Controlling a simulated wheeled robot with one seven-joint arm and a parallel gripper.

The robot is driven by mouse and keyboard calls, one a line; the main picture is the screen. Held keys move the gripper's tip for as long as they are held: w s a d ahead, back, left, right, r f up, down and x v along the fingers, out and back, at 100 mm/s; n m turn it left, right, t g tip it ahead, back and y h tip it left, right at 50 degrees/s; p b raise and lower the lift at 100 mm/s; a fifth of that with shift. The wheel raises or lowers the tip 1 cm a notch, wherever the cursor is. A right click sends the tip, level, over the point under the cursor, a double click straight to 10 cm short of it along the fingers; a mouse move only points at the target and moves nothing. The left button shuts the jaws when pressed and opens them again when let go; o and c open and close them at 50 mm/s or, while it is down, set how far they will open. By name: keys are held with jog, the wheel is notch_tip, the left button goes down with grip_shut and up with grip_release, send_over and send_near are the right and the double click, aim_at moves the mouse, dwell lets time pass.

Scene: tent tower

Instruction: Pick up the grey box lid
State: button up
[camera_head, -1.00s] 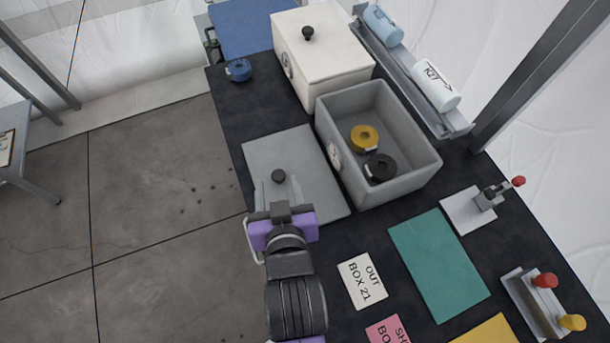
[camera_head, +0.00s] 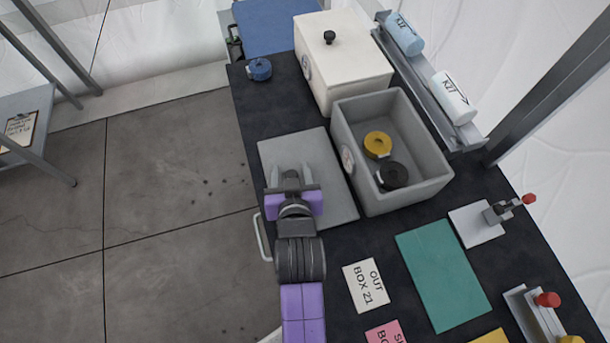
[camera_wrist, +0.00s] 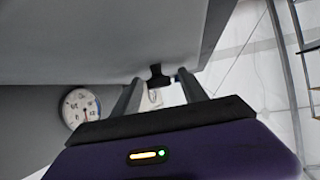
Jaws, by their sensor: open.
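The grey box lid (camera_head: 322,165) lies flat on the dark table, left of the open grey box. Its small dark knob (camera_head: 291,175) shows just ahead of my wrist. My gripper (camera_head: 291,172) is over the lid, its two fingers apart on either side of the knob. In the wrist view, the lid (camera_wrist: 100,40) fills the upper left at a grazing angle. The knob (camera_wrist: 157,76) appears between the open fingers of my gripper (camera_wrist: 160,86). I cannot tell whether the fingers touch it.
The grey box (camera_head: 430,178) holds a yellow roll (camera_head: 377,144) and a black roll (camera_head: 392,175). A white lidded box (camera_head: 345,75) stands behind it. A blue roll (camera_head: 259,69) lies at the back left. A teal mat (camera_head: 443,275) and a white card (camera_head: 366,285) lie nearer.

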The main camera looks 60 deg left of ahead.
aim_at(292, 173)
grip_shut()
jog(key=shift+r, duration=0.1)
notch_tip(292, 173, up, 19)
jog(key=b, duration=0.1)
jog(key=w+d+f+b, duration=0.1)
jog(key=w+d+b, duration=0.2)
jog(key=w, duration=1.5)
jog(key=shift+w+d+f, duration=0.2)
jog(key=shift+d, duration=1.3)
